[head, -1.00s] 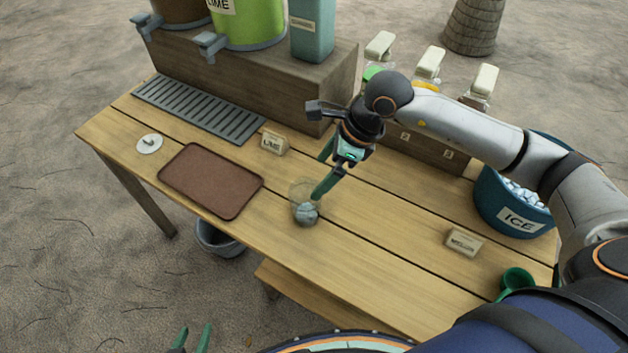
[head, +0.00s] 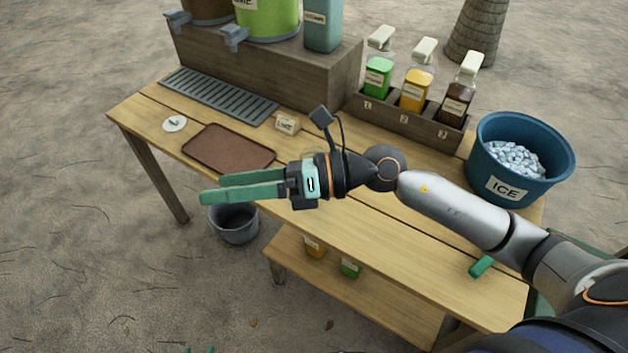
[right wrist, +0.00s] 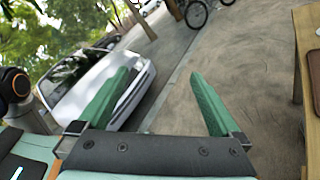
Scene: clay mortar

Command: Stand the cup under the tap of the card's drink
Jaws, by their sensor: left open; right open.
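The card reading LIME (head: 287,123) stands on the table beside the brown tray. The green LIME dispenser (head: 268,16) sits on the wooden block at the back, with its grey tap (head: 234,36) over the slatted drip tray (head: 218,95). The clear cup is almost wholly hidden behind my right wrist; only a faint rim (head: 313,156) seems to show above it. My right gripper (head: 202,191) is open and empty, pointing left over the table's front edge; its spread fingers show in the right wrist view (right wrist: 162,80). My left gripper (head: 198,350) barely shows at the bottom edge.
A brown tray (head: 228,150) lies in front of the drip tray. A brown dispenser (head: 205,8) and a teal one (head: 323,28) flank the lime one. Bottles in a rack (head: 408,122) and a blue ICE bucket (head: 477,165) stand right. A green-handled tool (head: 482,266) lies at the front right.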

